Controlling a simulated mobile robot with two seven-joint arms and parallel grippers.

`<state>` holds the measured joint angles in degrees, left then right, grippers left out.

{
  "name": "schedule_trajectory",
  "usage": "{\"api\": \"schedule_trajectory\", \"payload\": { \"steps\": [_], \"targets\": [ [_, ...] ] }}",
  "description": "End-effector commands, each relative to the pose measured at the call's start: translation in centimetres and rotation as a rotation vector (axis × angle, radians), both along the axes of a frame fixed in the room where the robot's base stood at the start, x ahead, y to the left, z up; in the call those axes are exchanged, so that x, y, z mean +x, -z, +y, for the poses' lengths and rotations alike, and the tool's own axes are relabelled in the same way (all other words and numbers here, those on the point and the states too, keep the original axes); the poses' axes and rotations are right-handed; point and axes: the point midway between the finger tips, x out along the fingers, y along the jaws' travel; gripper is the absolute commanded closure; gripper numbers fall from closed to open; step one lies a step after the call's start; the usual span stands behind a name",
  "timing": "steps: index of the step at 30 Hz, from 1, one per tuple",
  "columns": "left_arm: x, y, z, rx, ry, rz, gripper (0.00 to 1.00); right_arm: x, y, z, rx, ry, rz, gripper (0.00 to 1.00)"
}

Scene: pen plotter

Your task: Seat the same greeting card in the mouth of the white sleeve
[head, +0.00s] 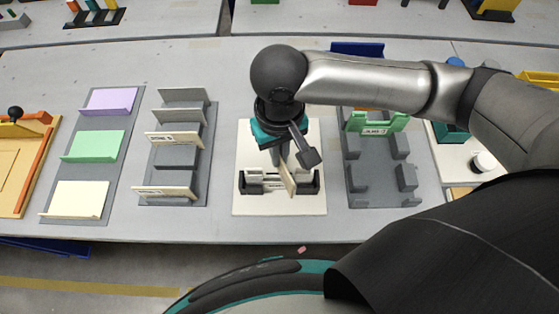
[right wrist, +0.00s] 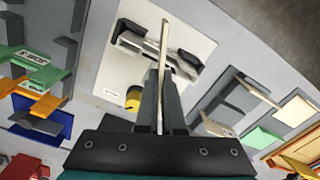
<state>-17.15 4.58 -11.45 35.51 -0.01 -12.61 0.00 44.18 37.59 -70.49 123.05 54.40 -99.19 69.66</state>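My right gripper (head: 284,156) is over the white board in the middle of the table. It is shut on a thin cream card (head: 288,180), which shows nearly edge-on in the right wrist view (right wrist: 164,50). The white sleeve (head: 262,187) appears to lie in the black holder (head: 310,183) on the white board (head: 250,208). The card stands crosswise over the holder, turned against its long side. Whether its lower edge touches the sleeve, I cannot tell. The holder also shows in the right wrist view (right wrist: 186,58). My left gripper is not in view.
To the left stand a grey rack (head: 200,140) with cream cards and a tray (head: 120,135) with purple, green and cream pieces. To the right is a grey rack (head: 375,190) with a green labelled holder (head: 376,122). A yellow-and-black cylinder (right wrist: 133,98) stands near the holder.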

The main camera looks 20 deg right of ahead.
Motion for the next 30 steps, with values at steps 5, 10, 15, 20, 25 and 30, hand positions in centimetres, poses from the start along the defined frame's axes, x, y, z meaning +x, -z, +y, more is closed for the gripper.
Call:
{"api": "schedule_trajectory", "payload": {
  "steps": [5,10,15,20,25,30],
  "targets": [
    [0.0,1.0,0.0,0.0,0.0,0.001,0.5,0.0,2.9,-0.1,-0.001,0.002,0.001,1.0],
    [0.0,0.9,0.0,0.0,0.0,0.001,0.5,0.0,3.0,0.0,-0.001,0.001,0.0,1.0],
    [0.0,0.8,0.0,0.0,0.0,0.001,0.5,0.0,3.1,0.0,-0.001,0.001,0.001,1.0],
    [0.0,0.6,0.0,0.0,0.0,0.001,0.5,-0.1,3.6,0.0,0.0,0.0,0.002,1.0],
    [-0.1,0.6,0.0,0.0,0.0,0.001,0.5,0.0,3.8,0.0,0.0,0.0,0.0,0.86],
    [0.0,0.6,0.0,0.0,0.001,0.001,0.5,0.0,3.8,0.0,0.0,0.0,0.0,0.67]
  ]
}}
